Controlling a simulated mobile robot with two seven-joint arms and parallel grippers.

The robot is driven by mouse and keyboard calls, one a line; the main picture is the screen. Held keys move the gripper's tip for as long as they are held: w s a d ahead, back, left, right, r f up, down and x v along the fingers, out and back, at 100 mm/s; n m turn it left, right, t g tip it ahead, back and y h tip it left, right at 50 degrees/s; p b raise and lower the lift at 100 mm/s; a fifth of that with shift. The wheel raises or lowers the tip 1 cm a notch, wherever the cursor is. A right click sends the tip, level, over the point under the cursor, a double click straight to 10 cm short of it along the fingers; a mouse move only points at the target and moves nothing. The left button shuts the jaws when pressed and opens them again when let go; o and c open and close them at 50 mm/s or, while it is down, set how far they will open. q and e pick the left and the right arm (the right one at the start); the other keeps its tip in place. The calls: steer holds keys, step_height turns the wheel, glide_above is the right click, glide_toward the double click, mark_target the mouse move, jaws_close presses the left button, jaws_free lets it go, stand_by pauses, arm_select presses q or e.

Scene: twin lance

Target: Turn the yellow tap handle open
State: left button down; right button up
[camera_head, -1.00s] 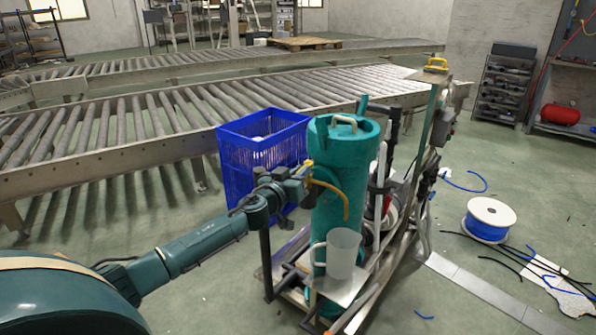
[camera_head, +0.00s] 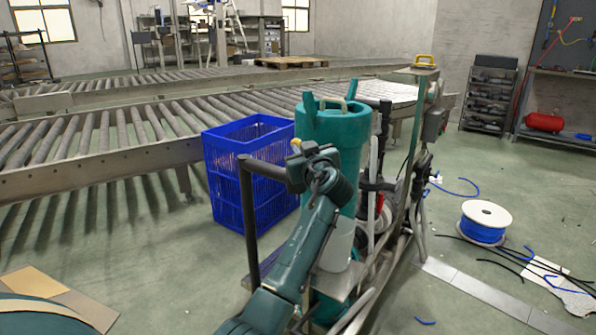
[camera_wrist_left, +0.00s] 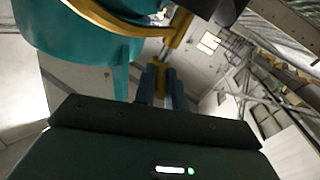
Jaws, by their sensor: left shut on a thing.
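The teal tank (camera_head: 340,130) stands upright on a cart, with a pale handle on its lid. It also shows at the upper left of the left wrist view (camera_wrist_left: 70,35). My left gripper (camera_wrist_left: 161,75) is shut on a small yellow piece, the tap handle (camera_wrist_left: 158,62). A bit of yellow (camera_head: 296,144) shows just past my left wrist in the head view. A curved yellow spout (camera_wrist_left: 130,25) runs beside the tank in the wrist view; my arm hides it in the head view. A white jug (camera_head: 337,246) sits below, partly hidden by my arm. My right gripper is not in view.
A blue crate (camera_head: 225,175) stands left of the tank. Roller conveyors (camera_head: 110,130) run behind. A dark post (camera_head: 249,225) rises close left of my arm. A cable spool (camera_head: 485,215) and loose cables lie on the floor at right.

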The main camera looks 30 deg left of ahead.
arm_select(q)
steer(key=n+g+y+b, duration=0.1)
steer(key=g+b, duration=0.1)
steer(key=w+n+g+y+b, duration=0.1)
steer(key=n+g+b, duration=0.1)
steer(key=d+n+g+y+b, duration=0.1)
steer(key=g+y+b, duration=0.1)
steer(key=shift+w+r+n, duration=0.1)
steer(key=shift+w+n, duration=0.25)
steer(key=shift+n, duration=0.05)
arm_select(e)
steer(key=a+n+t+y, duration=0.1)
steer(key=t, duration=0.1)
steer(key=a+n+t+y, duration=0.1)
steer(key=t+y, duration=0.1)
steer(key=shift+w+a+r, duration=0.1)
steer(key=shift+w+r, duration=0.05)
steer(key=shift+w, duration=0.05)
arm_select(q)
steer(key=shift+w+n+g+y, duration=0.3)
steer(key=shift+n+g, duration=0.3)
steer(key=shift+g, duration=1)
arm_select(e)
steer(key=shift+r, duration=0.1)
arm_select(q)
steer(key=c, duration=1.5)
jaws_free()
steer(key=shift+o, duration=0.2)
